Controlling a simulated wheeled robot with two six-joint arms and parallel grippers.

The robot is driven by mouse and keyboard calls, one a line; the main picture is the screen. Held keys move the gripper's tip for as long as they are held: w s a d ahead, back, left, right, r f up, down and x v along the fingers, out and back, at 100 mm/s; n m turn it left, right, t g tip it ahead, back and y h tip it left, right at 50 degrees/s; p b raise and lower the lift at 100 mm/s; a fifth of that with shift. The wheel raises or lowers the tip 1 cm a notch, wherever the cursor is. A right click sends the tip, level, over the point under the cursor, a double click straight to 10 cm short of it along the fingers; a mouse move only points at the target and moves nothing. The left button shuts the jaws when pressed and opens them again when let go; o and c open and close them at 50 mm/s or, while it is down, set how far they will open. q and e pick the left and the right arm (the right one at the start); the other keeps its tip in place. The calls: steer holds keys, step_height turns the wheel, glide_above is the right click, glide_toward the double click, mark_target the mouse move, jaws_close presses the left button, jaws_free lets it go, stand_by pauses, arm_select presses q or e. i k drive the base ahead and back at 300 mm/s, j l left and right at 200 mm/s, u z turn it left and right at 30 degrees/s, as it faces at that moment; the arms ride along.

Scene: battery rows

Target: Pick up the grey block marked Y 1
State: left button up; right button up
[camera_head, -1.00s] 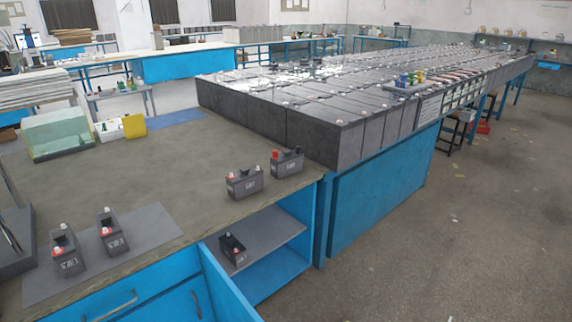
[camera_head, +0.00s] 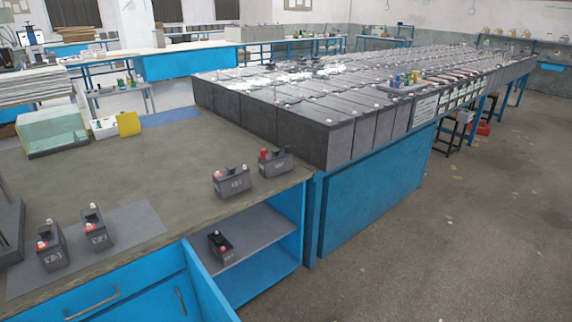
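Several small grey blocks with red and white knobs on top are in view. Two stand on a grey mat (camera_head: 125,232) at the left: one grey block (camera_head: 52,250) and another grey block (camera_head: 96,232) to its right. Two more stand near the bench's right edge: a grey block (camera_head: 231,184) and a grey block (camera_head: 276,164) behind it. One dark grey block (camera_head: 220,247) sits on the open cabinet's shelf. White marks show on their fronts, but they are too small to read, so I cannot tell which is Y 1. Neither gripper is in view.
The bench top (camera_head: 150,175) is clear in the middle. An open blue cabinet door (camera_head: 208,285) sticks out in front. Long rows of large grey batteries (camera_head: 270,125) stand behind. A glass box (camera_head: 53,132) and yellow card (camera_head: 128,123) are at the back left. Floor is open at right.

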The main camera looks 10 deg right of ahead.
mark_target(276, 162)
steer(key=i+l, duration=0.1)
steer(key=l, duration=0.35)
steer(key=i+l, duration=0.15)
steer(key=l, duration=0.25)
steer(key=i+l, duration=0.1)
steer(key=l, duration=0.35)
steer(key=i+l, duration=0.15)
steer(key=l, duration=0.3)
steer(key=i+l+u, duration=0.1)
steer(key=l, duration=0.35)
